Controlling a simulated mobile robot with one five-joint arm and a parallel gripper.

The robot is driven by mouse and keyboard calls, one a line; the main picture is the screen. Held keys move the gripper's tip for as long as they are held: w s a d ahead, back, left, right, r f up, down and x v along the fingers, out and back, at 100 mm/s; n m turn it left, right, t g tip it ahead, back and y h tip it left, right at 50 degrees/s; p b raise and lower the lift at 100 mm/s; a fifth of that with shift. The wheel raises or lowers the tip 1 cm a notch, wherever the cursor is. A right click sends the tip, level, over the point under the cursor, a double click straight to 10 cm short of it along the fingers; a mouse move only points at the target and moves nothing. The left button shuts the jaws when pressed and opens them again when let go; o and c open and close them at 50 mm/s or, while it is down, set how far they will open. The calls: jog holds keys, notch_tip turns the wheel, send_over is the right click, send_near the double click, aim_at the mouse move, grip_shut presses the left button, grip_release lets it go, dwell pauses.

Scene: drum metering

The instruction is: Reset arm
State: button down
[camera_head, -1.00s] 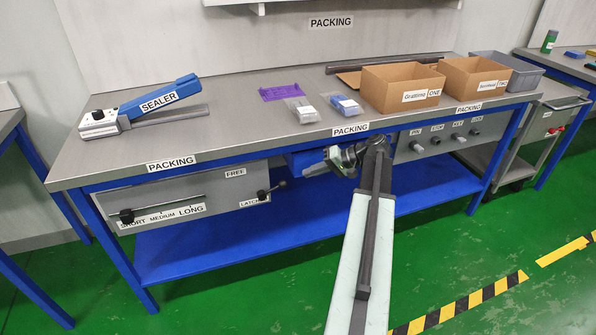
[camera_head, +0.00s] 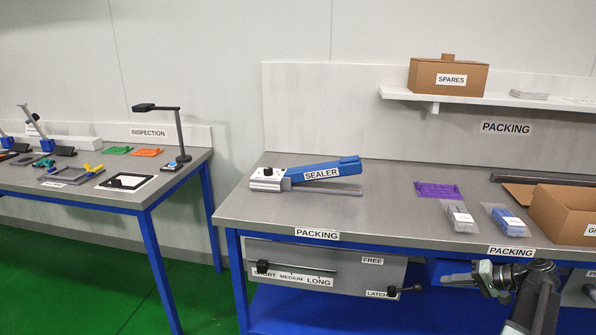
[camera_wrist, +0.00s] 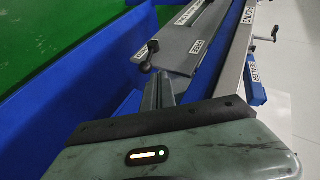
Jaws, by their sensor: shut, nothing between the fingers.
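My gripper (camera_head: 460,280) is low at the front edge of the packing table (camera_head: 400,222), in front of the blue part under the tabletop. In the wrist view my gripper (camera_wrist: 157,92) is shut and empty. It points along the grey panel (camera_wrist: 200,45) under the tabletop, towards the black latch knob (camera_wrist: 147,52). In the head view this panel (camera_head: 330,262) carries the labels FREE, LATCH, SHORT, MEDIUM and LONG. The latch knob (camera_head: 414,288) is left of my gripper, with a gap between.
A blue sealer (camera_head: 325,170), a purple piece (camera_head: 438,190), two bagged items and an open carton (camera_head: 565,215) are on the packing table. The inspection table (camera_head: 110,192) stands to the left. A shelf (camera_head: 480,102) holds a SPARES box (camera_head: 448,78).

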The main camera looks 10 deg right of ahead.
jog(key=w+a+f+n+g+y, duration=0.1)
jog(key=w+a+n+g, duration=0.3)
jog(key=a, duration=0.9)
jog(key=w+a+f+n+g+y, duration=0.1)
jog(key=w+a, duration=0.5)
jog(key=a, duration=0.8)
jog(key=s+a+f+n+g+h, duration=0.2)
jog(key=s+a+f+h, duration=0.15)
jog(key=a, duration=0.75)
jog(key=s+a+f+n+g+h, duration=0.1)
jog(key=s+a+f+g+h, duration=0.3)
jog(key=a, duration=0.6)
jog(key=s+d+f+m+t+h, duration=0.1)
jog(key=s+d+f+t+h, duration=0.1)
jog(key=d, duration=0.4)
notch_tip(320, 180, up, 22)
jog(key=p, duration=2.1)
jog(key=shift+w+m, duration=0.15)
jog(key=shift+m, duration=0.15)
jog(key=shift+f, duration=0.1)
